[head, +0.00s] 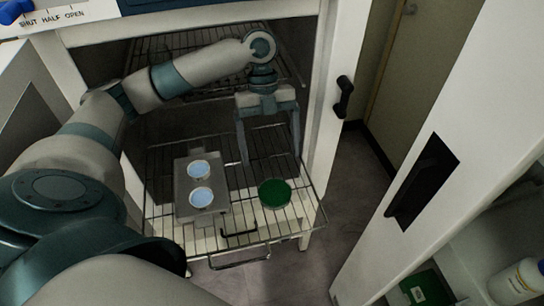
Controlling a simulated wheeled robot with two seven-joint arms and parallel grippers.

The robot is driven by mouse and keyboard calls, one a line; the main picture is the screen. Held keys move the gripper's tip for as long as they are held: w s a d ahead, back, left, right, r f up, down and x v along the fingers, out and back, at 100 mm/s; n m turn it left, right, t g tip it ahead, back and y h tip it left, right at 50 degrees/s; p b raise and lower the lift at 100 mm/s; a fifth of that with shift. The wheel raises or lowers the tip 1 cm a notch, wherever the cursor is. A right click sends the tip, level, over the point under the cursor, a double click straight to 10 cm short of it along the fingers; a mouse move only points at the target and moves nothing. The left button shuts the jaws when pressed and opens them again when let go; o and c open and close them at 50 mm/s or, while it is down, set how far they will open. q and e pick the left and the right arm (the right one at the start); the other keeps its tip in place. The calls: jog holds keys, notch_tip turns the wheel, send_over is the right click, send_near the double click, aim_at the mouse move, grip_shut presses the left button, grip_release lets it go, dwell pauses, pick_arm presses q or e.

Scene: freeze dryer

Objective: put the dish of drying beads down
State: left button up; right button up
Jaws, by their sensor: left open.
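The dish of drying beads (274,193), round and filled with dark green, sits on the pulled-out wire shelf (240,238) of the freeze dryer, right of a grey tray. My left gripper (270,160) reaches over the shelf from the left. Its two fingers point down and are spread wide, with nothing seen between them. In the picture the fingertips are just above the dish, apart from it as far as I can tell. My right gripper is not in view.
A grey tray (181,172) with two pale blue round pieces stands on the shelf's left part. The dryer's door (460,110) stands open at the right. A white bottle (515,283) and a green box (425,288) are at the lower right.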

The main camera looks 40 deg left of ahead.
pick_arm(q)
jog(key=shift+v, duration=0.75)
jog(key=shift+d, duration=0.1)
